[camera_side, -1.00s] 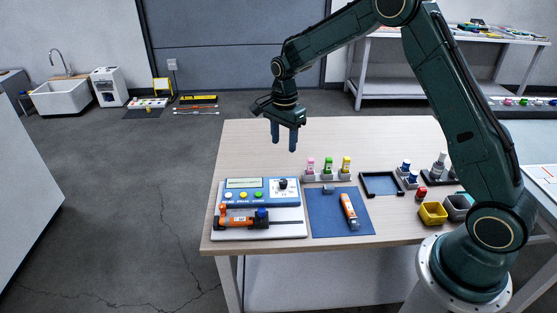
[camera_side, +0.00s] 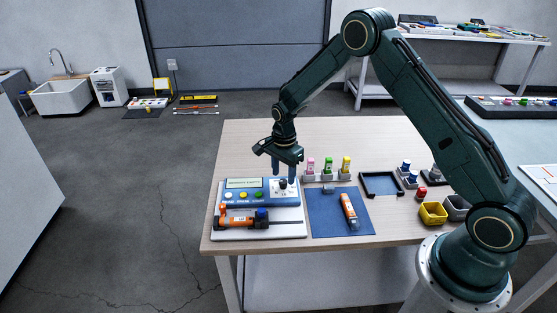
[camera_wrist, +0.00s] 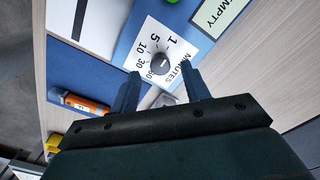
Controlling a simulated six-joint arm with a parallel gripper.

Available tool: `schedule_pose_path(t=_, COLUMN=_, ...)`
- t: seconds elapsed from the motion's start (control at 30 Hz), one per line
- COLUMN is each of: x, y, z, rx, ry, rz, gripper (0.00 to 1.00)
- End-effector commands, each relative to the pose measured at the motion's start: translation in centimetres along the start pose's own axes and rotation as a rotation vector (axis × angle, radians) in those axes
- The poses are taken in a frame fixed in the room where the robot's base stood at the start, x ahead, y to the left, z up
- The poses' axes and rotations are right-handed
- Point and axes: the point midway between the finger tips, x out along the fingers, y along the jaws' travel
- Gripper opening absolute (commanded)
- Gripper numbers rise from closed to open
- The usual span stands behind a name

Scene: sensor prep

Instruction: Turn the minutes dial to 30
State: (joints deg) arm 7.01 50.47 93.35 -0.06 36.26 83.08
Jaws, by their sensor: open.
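The minutes dial (camera_side: 283,184) is a dark round knob on a white plate at the right end of the blue control unit (camera_side: 293,199). In the wrist view the dial (camera_wrist: 160,63) is ringed by the marks 1, 5, 10, 30 and 60, with the word MINUTES beside it. A light pointer line shows on the knob, but I cannot tell surely which mark it points at. My gripper (camera_side: 284,174) is open, pointing down just above the dial. In the wrist view the fingers of my gripper (camera_wrist: 161,72) stand on either side of the knob; contact is unclear.
The unit has a display (camera_side: 244,183) and coloured buttons, with an orange-and-black device (camera_side: 243,220) in front. A blue mat (camera_side: 324,222) with an orange tube (camera_side: 349,210) lies to the right. A rack of coloured-capped vials (camera_side: 328,174) stands close behind the mat.

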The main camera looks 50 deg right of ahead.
Motion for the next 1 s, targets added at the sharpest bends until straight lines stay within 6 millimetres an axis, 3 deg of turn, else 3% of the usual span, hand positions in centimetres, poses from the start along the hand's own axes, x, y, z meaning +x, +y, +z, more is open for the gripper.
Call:
schedule_pose_path(t=0.2, x=1.6, y=0.0, z=0.0, rx=0.0, ry=0.0, rz=0.001, gripper=0.47)
schedule_pose_path(t=0.57, x=1.9, y=0.0, z=0.0, rx=0.0, ry=0.0, rz=-0.001, gripper=0.47)
schedule_pose_path(t=0.8, x=1.9, y=0.0, z=0.0, rx=0.0, ry=0.0, rz=-0.001, gripper=0.02)
schedule_pose_path(t=1.0, x=1.9, y=0.0, z=0.0, rx=-0.006, ry=0.0, rz=-0.001, gripper=0.02)
